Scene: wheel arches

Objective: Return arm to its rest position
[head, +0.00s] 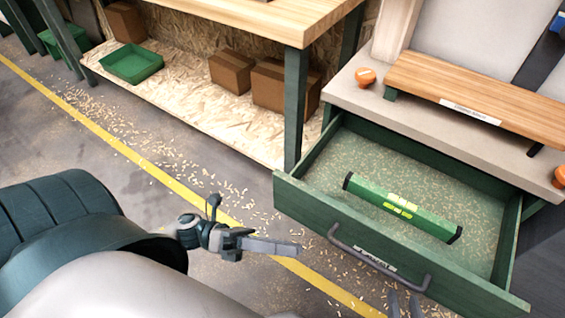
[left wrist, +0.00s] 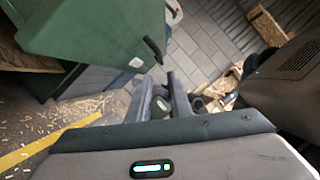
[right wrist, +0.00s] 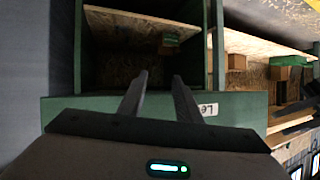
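My left gripper (head: 285,246) is over the floor near the yellow line, left of the pulled-out green drawer (head: 335,228). In the left wrist view its two fingers (left wrist: 162,88) are apart with nothing between them. The drawer's dark handle (left wrist: 152,50) shows just beyond them. My right gripper (head: 404,302) shows only as two fingertips at the bottom edge of the head view, below the drawer handle (head: 378,262). In the right wrist view its fingers (right wrist: 160,85) are apart and empty. A green spirit level (head: 402,208) lies in the open drawer.
A workbench (head: 270,20) stands behind, with cardboard boxes (head: 232,72) and a green tray (head: 132,64) on its lower shelf. A wooden board (head: 470,95) and orange knobs (head: 366,77) are on the top above the drawer. Wood shavings litter the floor.

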